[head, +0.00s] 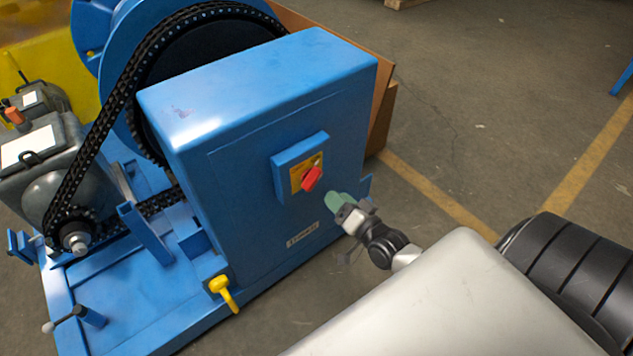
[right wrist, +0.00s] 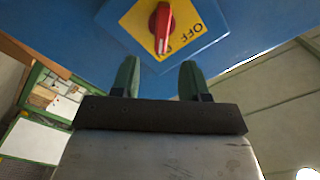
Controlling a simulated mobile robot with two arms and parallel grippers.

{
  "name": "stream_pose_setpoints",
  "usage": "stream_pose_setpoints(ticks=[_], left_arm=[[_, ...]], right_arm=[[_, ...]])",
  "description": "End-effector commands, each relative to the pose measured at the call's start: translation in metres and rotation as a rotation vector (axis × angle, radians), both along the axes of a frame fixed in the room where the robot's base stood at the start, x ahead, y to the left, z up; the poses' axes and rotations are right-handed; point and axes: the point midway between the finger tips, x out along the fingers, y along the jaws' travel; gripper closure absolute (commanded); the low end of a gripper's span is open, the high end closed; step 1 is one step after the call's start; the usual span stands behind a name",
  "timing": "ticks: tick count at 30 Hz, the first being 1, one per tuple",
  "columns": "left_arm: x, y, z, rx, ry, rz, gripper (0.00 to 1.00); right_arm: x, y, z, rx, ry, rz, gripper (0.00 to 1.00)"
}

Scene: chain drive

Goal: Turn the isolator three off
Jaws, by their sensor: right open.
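The isolator has a red rotary handle (head: 312,178) on a yellow plate, set in a blue box (head: 287,172) on the front of the blue cabinet. In the right wrist view the red handle (right wrist: 160,28) stands roughly upright on the yellow plate, and the word OFF shows to its right. My right gripper (head: 340,200) is just right of and below the handle, apart from it. In the right wrist view its two green fingertips (right wrist: 159,78) are spread, with nothing between them, below the yellow plate. My left gripper is not in view.
The blue cabinet (head: 240,110) stands beside a chain drive with a black chain (head: 110,100) and blue wheel. A yellow hook-shaped handle (head: 224,292) sits low at the cabinet's front corner. A brown panel (head: 384,90) stands behind.

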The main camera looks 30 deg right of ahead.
Motion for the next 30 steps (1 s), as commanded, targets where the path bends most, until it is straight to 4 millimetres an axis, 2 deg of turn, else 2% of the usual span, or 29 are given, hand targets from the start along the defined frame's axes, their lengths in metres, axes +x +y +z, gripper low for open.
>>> stream_pose_setpoints(ticks=[6,13,18,26,30], left_arm=[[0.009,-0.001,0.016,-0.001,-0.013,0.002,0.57],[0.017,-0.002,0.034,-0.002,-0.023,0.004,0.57],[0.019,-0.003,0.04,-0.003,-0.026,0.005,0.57],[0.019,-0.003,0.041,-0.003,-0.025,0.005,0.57],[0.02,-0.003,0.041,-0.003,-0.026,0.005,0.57]], right_arm=[[0.044,0.003,-0.001,-0.002,-0.002,-0.001,0.55],[0.078,0.006,-0.001,-0.002,0.001,0.0,0.55],[0.088,0.007,-0.001,-0.003,0.003,0.0,0.55],[0.089,0.007,-0.001,-0.003,0.004,0.0,0.55],[0.088,0.007,-0.001,-0.003,0.004,0.0,0.75]])
